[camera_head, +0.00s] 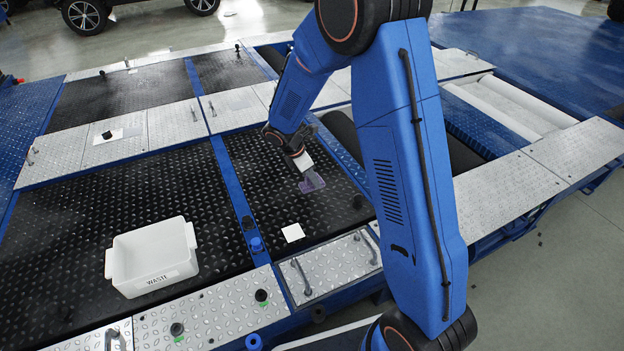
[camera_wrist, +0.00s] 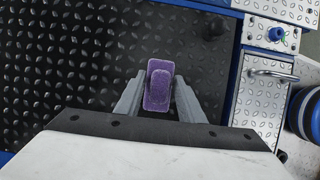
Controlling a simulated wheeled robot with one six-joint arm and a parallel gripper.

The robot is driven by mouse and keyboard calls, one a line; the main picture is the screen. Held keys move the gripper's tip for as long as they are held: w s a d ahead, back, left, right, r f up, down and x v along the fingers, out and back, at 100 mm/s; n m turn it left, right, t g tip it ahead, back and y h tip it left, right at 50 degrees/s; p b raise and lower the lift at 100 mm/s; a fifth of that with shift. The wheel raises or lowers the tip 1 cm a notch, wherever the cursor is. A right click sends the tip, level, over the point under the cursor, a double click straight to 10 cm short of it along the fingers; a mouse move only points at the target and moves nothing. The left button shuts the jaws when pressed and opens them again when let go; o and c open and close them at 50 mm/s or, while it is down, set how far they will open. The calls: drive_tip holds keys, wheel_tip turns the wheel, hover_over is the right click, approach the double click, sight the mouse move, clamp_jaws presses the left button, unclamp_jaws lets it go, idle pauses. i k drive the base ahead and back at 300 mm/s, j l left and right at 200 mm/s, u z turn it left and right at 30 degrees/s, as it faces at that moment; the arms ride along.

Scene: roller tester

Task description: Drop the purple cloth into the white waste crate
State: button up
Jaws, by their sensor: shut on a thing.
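The purple cloth (camera_wrist: 158,86) is a small folded pad between the two fingers of my gripper (camera_wrist: 160,95) in the wrist view. My gripper is shut on it. In the head view the cloth (camera_head: 311,182) shows below my gripper (camera_head: 306,172), over the black tread plate right of the blue strip. I cannot tell whether it touches the plate. The white waste crate (camera_head: 122,262) stands on the black plate at the lower left, marked "WASTE". It looks empty and is well to the left of my gripper.
A white square card (camera_head: 293,232) lies between the crate and my gripper. A blue strip (camera_head: 235,195) with a blue knob (camera_head: 256,244) runs between the black plates. Metal plates with handles (camera_head: 300,277) line the front. Rollers (camera_head: 345,135) lie behind my arm.

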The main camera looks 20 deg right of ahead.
sight(166, 261)
drive_tip(key=j, duration=0.7)
drive_tip(key=k+j, duration=0.15)
drive_tip(key=j, duration=1.2)
drive_tip(key=k+j, duration=0.15)
drive_tip(key=j, duration=0.55)
drive_tip(key=i+z, duration=0.05)
